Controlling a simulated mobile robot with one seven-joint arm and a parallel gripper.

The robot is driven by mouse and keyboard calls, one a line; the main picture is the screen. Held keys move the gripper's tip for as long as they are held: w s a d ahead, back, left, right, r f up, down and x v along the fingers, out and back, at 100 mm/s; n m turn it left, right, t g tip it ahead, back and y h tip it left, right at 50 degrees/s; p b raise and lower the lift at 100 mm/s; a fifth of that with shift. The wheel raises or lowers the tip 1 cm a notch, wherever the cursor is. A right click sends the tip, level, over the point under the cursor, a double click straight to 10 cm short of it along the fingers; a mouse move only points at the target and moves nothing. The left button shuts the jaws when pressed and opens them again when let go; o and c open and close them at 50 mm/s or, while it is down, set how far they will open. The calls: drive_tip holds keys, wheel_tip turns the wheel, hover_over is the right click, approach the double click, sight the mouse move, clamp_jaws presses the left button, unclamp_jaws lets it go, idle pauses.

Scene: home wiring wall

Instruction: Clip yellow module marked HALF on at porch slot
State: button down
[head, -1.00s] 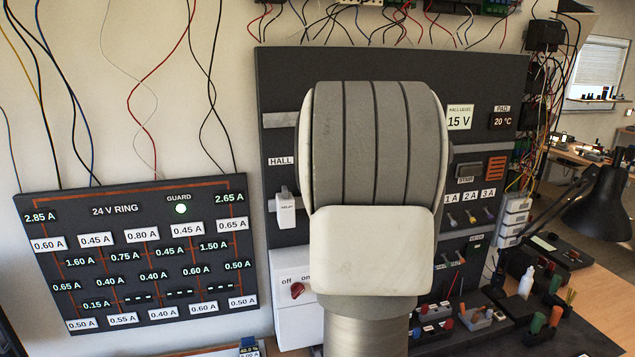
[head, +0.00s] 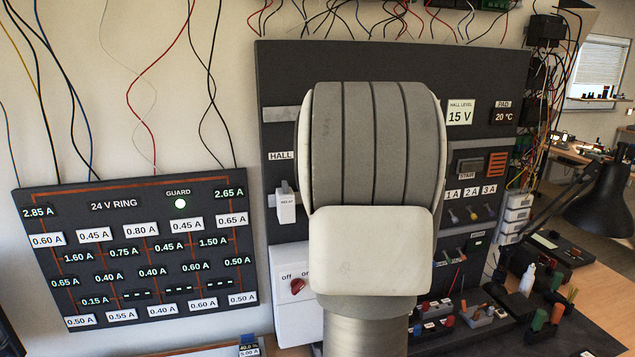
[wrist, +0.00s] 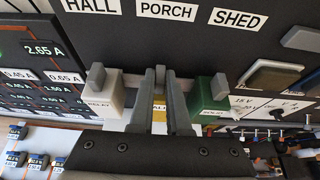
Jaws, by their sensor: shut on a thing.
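My gripper (wrist: 161,100) is shut on the yellow module (wrist: 159,112) in the wrist view. Only a narrow yellow strip with part of a label shows between the fingers. The module is under the PORCH label (wrist: 166,11), in line with the grey rail (wrist: 135,79). I cannot tell whether it is seated on the rail. A white module (wrist: 103,96) is on its left under HALL, and a green module (wrist: 209,98) on its right toward SHED. In the head view my arm hides the porch slot, the gripper and the yellow module.
The white module (head: 285,207) also shows in the head view at HALL. A white box with a red off/on knob (head: 297,286) is below. The 24 V RING panel (head: 137,250) hangs on the left. Small parts and a black lamp (head: 600,205) are at right.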

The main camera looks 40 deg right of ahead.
drive_tip(key=c, duration=0.8)
unclamp_jaws()
drive_tip(key=shift+s, duration=0.1)
